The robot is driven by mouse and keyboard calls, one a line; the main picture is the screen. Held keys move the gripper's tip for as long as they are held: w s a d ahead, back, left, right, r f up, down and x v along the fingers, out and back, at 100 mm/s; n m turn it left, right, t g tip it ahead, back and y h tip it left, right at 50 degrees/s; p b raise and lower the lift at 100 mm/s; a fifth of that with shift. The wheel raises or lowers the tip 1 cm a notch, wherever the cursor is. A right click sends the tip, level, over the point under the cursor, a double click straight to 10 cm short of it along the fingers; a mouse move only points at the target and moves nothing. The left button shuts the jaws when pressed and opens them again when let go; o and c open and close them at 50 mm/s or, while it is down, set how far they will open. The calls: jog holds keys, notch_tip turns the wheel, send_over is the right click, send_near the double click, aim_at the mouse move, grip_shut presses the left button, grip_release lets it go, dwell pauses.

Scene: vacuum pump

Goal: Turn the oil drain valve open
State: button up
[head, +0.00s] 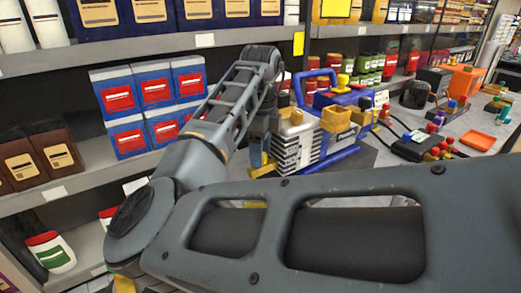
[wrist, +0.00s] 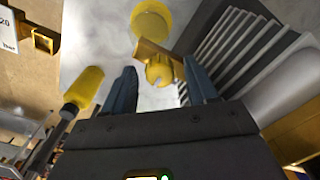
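In the wrist view, a yellow valve (wrist: 159,70) with a tan bar-like handle sits on the pump's pale end face. My gripper (wrist: 162,85) has its two blue-grey fingers on either side of the valve. Gaps show between the fingers and the valve, so it looks open. I cannot tell whether either finger touches the handle.
A round yellow part (wrist: 152,17) lies just beyond the valve. A yellow cylinder on a dark rod (wrist: 83,88) is left of the fingers. Grey fins (wrist: 235,50) are close on the right. Blue-and-white boxes (head: 155,95) stand on the shelf to the left.

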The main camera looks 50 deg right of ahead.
jog(key=c, duration=1)
jog(key=shift+c, duration=0.2)
jog(key=shift+r, duration=0.1)
jog(key=n+p, duration=0.2)
jog(key=n, duration=0.6)
jog(key=shift+n+p, duration=0.3)
jog(key=n, duration=0.4)
jog(key=shift+n, duration=0.3)
jog(key=n, duration=0.4)
jog(key=shift+n, duration=0.3)
